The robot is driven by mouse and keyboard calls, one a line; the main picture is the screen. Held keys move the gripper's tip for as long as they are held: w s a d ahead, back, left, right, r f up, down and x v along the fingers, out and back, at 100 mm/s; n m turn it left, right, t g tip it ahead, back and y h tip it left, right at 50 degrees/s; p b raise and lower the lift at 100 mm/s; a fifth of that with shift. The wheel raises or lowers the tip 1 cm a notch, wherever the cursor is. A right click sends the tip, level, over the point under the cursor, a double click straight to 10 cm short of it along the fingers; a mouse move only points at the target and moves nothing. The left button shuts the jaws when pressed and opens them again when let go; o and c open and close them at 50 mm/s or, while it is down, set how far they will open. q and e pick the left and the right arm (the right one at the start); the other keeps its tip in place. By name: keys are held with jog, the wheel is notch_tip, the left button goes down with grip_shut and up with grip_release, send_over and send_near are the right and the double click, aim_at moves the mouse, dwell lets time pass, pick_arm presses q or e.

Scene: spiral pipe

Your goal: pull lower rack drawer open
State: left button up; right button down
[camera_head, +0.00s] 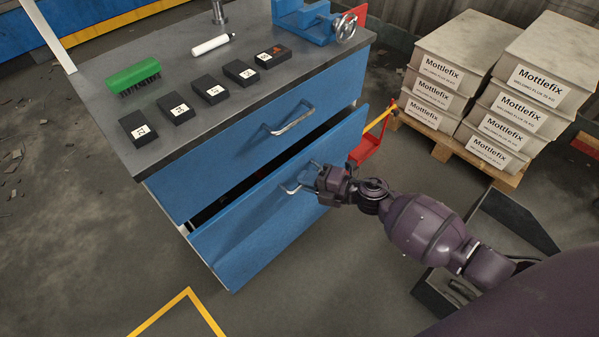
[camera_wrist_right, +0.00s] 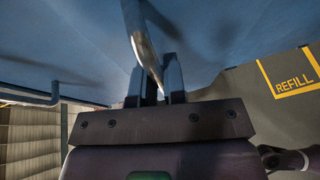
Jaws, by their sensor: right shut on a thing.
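The blue cabinet has two drawers with metal bar handles. The lower drawer (camera_head: 255,232) stands partly out, with a dark gap above its front edge in the head view. My right gripper (camera_head: 318,181) is at the lower drawer's handle (camera_head: 294,188), shut on it. In the right wrist view the handle (camera_wrist_right: 144,42) runs between the two fingers of my right gripper (camera_wrist_right: 159,82). The upper drawer (camera_head: 240,165) looks closed, and its handle (camera_head: 291,121) is free. The drawer's inside is mostly dark and hidden. My left gripper is not in view.
On the grey benchtop (camera_head: 190,140) are a green brush (camera_head: 133,76), several black blocks, a white marker (camera_head: 211,44) and a blue vise (camera_head: 305,20). Stacked Mottlefix boxes (camera_head: 520,95) stand on a pallet at right. A dark open bin (camera_head: 505,225) lies near my right arm. Floor before the drawer is clear.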

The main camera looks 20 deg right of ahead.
pick_arm(q)
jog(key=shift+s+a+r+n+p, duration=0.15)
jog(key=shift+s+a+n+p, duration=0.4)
jog(key=shift+p, duration=0.95)
pick_arm(e)
jog(key=s+d, duration=0.4)
jog(key=s, duration=0.8)
jog(key=s+d, duration=0.5)
jog(key=s, duration=0.8)
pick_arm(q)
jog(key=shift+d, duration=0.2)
pick_arm(e)
jog(key=shift+w, duration=0.1)
jog(key=c, duration=1.2)
grip_release()
pick_arm(q)
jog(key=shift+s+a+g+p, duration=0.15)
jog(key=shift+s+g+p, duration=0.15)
jog(key=shift+p, duration=0.25)
pick_arm(e)
jog(key=v, duration=1.1)
